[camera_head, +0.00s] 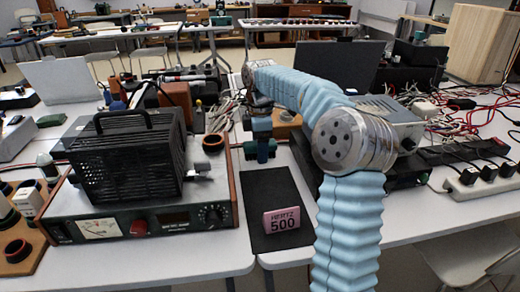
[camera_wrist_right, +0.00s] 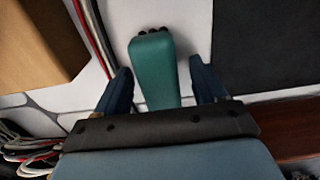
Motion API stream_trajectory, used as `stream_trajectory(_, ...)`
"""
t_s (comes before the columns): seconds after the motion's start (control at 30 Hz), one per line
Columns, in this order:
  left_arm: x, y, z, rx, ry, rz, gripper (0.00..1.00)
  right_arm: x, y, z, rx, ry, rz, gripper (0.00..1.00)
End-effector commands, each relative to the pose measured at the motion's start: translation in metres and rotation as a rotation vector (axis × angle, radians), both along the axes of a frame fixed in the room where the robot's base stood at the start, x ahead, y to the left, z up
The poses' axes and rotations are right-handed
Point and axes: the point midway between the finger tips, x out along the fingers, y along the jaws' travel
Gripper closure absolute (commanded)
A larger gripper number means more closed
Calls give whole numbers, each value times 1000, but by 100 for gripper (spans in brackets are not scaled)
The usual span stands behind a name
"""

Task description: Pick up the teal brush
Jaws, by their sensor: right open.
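The teal brush (camera_wrist_right: 153,62) shows in the right wrist view, with a rounded teal body and dark tips at its far end. My right gripper (camera_wrist_right: 161,84) is open, with one dark blue finger on each side of the brush and a gap to both. Its near end is hidden behind the gripper's dark body. In the head view my right gripper (camera_head: 262,150) points down at the middle of the bench, above the back of a black mat. I cannot clearly tell the brush from the gripper there. My left gripper is in neither view.
A pink "HERTZ 500" sign (camera_head: 282,220) stands on the black mat (camera_head: 268,190). A black caged device (camera_head: 130,165) sits on a metered box (camera_head: 150,222) at left. Cables and a power strip (camera_head: 482,184) crowd the right. Red and black cables (camera_wrist_right: 92,35) run left of the brush.

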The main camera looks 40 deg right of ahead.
Motion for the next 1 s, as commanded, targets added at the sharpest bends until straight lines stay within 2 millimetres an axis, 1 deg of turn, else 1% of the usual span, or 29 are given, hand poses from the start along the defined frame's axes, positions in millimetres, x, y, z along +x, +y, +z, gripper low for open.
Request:
stream_trajectory(0.13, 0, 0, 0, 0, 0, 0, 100, 0, 0, 0, 0, -1, 0, 30)
stream_trajectory(0.17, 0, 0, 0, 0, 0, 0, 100, 0, 0, 0, 0, -1, 0, 31)
stream_trajectory(0.5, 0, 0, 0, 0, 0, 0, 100, 0, 0, 0, 0, -1, 0, 83)
stream_trajectory(0.53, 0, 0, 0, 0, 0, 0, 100, 0, 0, 1, 0, -1, 0, 86)
stream_trajectory(0.83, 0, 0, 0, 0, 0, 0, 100, 1, 0, 4, 0, -2, 0, 86)
stream_trajectory(0.93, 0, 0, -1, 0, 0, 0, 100, 1, 0, 12, -1, -3, 1, 86)
stream_trajectory(1.0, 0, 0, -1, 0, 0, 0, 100, 1, 0, 23, -1, -5, 1, 86)
